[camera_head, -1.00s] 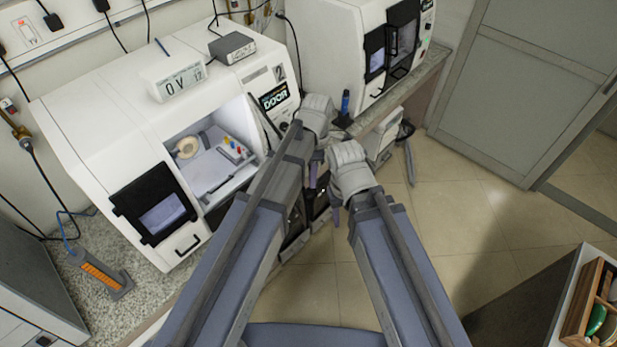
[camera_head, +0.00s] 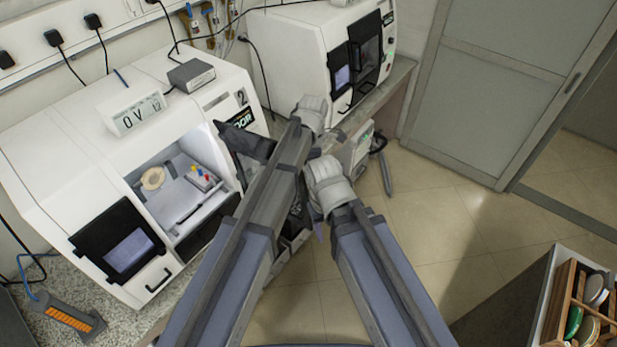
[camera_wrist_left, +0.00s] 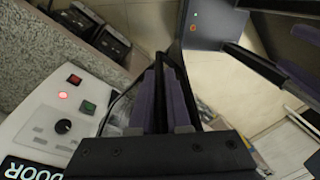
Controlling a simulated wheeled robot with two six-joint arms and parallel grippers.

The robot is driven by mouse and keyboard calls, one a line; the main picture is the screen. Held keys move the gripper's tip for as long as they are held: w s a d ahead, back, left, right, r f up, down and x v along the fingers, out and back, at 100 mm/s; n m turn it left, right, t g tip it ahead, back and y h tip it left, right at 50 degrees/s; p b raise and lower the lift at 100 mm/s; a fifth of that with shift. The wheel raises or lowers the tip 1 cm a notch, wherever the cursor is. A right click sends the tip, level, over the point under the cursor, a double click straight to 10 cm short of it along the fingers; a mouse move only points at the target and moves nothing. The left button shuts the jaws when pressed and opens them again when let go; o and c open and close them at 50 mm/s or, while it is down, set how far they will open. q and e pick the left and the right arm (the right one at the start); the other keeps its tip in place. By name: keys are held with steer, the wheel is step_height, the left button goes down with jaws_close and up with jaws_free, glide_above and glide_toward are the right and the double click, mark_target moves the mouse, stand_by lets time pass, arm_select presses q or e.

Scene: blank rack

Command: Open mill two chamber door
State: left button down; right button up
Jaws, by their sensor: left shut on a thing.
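Mill two is the white machine (camera_head: 85,135) marked 2 at the left of the head view. Its chamber is uncovered on the right, showing a round beige piece and small coloured parts inside. A dark door panel (camera_head: 246,141) sticks out from the chamber's right side, its outer end behind my left arm. My left gripper (camera_wrist_left: 165,75) is shut on a thin dark part, apparently the door's, beside the mill's DOOR label (camera_wrist_left: 30,170); the head view hides its fingers behind the arm. My right gripper (camera_head: 318,231) hangs right of the mill, its opening unclear.
A black panel with a screen and handle (camera_head: 120,250) covers the mill's left front. A second white machine (camera_head: 295,45) stands behind on the bench. A grey door (camera_head: 500,85) is at the back right.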

arm_select(q)
steer(key=shift+a, duration=0.1)
steer(key=c, duration=1)
jaws_free()
steer(key=shift+a+r, duration=0.1)
steer(key=shift+o, duration=0.6)
